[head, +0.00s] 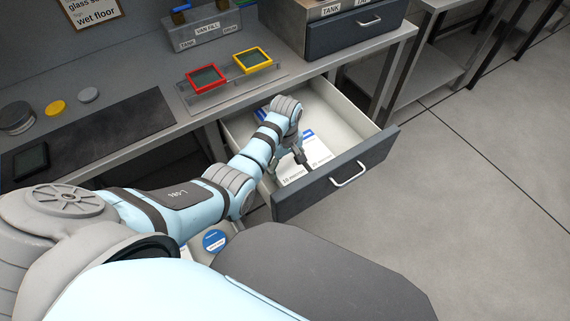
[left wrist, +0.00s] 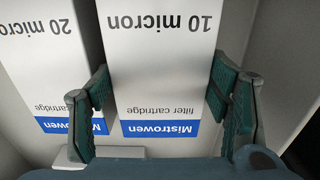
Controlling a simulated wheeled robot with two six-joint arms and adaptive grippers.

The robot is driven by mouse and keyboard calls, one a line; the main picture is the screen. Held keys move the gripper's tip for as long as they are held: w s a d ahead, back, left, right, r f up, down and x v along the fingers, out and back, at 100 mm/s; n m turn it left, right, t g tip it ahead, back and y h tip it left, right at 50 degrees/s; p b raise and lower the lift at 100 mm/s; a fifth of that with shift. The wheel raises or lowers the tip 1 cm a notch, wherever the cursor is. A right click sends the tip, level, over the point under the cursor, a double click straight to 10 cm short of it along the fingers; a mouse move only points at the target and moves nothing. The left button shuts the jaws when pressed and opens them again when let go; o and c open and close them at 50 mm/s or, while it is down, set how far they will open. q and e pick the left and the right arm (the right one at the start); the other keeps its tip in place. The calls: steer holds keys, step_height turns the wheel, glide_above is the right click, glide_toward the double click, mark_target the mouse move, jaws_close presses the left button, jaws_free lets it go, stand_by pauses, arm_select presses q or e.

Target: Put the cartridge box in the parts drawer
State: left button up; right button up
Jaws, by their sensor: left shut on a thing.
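The parts drawer (head: 300,197) is pulled out below the bench, its grey front and handle facing the floor area. My left gripper (head: 298,156) reaches down inside it. It is shut on a white cartridge box (left wrist: 165,70) marked "10 micron" with a blue Mistrowen band; in the left wrist view the fingers press its two sides. The box also shows in the head view (head: 292,177), inside the drawer's outline near the front. Whether it touches the drawer floor I cannot tell. A similar "20 micron" box (left wrist: 45,60) stands beside it. My right gripper is not in view.
Bare drawer floor (head: 335,125) shows at the drawer's right. A red frame (head: 206,79) and a yellow frame (head: 252,60) sit on the bench above. A shut drawer unit (head: 356,28) stands at the back. A round blue label (head: 214,240) shows below my arm.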

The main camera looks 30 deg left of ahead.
mark_target(285, 164)
arm_select(q)
steer(key=shift+f, duration=0.1)
steer(key=o, duration=1.1)
steer(key=shift+w+f, duration=0.1)
step_height(285, 164, up, 12)
steer(key=p, duration=0.4)
steer(key=shift+r, duration=0.2)
